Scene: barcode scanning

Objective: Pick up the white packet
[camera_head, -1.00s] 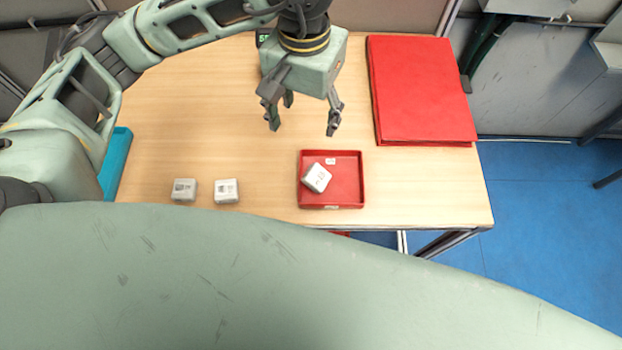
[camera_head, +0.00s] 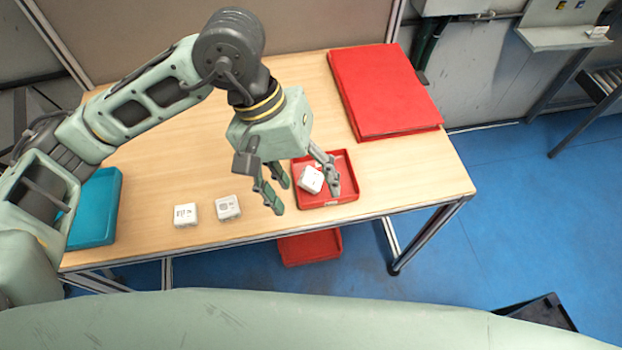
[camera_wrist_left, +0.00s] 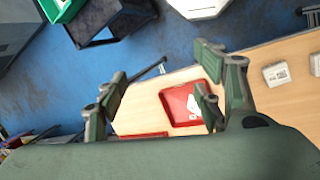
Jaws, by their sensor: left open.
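Three white packets are on the table. One white packet (camera_head: 311,180) lies tilted in a small red tray (camera_head: 325,201). Two more, the left packet (camera_head: 186,214) and the right packet (camera_head: 228,207), lie side by side on bare wood left of the tray. My left gripper (camera_head: 306,196) is open and empty above the table, its fingers spread over the tray's left part, with one finger in front of the tray. In the left wrist view the tray (camera_wrist_left: 172,108) shows between the open fingers, and its packet is partly hidden by a finger. My right gripper is not seen.
A large red box (camera_head: 385,92) lies at the back right of the table (camera_head: 420,175). A teal tray (camera_head: 98,215) is at the left edge. Another red tray (camera_head: 309,247) sits below the table's front edge. The table's middle is clear.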

